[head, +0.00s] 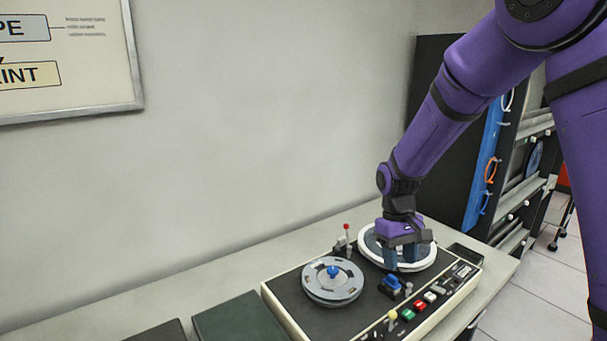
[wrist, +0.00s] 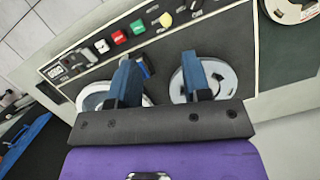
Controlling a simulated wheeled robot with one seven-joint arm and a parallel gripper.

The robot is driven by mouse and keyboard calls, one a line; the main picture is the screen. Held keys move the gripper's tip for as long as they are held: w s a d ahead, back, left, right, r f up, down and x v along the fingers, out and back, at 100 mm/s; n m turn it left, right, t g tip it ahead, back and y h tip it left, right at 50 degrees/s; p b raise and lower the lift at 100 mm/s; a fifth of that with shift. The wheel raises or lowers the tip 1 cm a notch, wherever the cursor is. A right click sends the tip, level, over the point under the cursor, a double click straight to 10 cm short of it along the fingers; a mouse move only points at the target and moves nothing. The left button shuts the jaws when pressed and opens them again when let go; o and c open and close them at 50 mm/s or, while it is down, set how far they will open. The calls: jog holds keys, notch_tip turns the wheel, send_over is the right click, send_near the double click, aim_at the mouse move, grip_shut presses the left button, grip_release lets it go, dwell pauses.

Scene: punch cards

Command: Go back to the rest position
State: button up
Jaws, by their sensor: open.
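My gripper (head: 405,262) is open, pointing down over the right-hand reel (head: 368,244) of the tape machine (head: 315,323). I cannot tell if the fingertips touch the reel. The purple arm reaches down from the upper right and hides part of that white-rimmed reel.
A grey reel (head: 318,270) with a blue knob sits left on the machine. A red-tipped lever (head: 347,230) stands between the reels, and colored buttons (head: 420,305) line the front. A dark rack (head: 433,95) stands behind the arm.

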jog(key=s+d+r+m+t+y, duration=0.1)
jog(key=s+r, duration=0.2)
jog(key=r, duration=0.2)
jog(key=s+d+r+t, duration=0.1)
jog(key=s+d+r, duration=0.1)
jog(key=r, duration=0.4)
jog(key=s+d+r+m+t, duration=0.1)
jog(key=s+r, duration=0.4)
jog(key=s, duration=0.5)
jog(key=s+d+r+m+t, duration=0.1)
jog(key=s+d+r+t, duration=0.2)
jog(key=s, duration=0.7)
notch_tip(320, 180, up, 3)
jog(key=shift+s+d+r+m+t, duration=0.1)
jog(key=shift+s+d+m+t, duration=0.25)
jog(key=shift+t, duration=0.75)
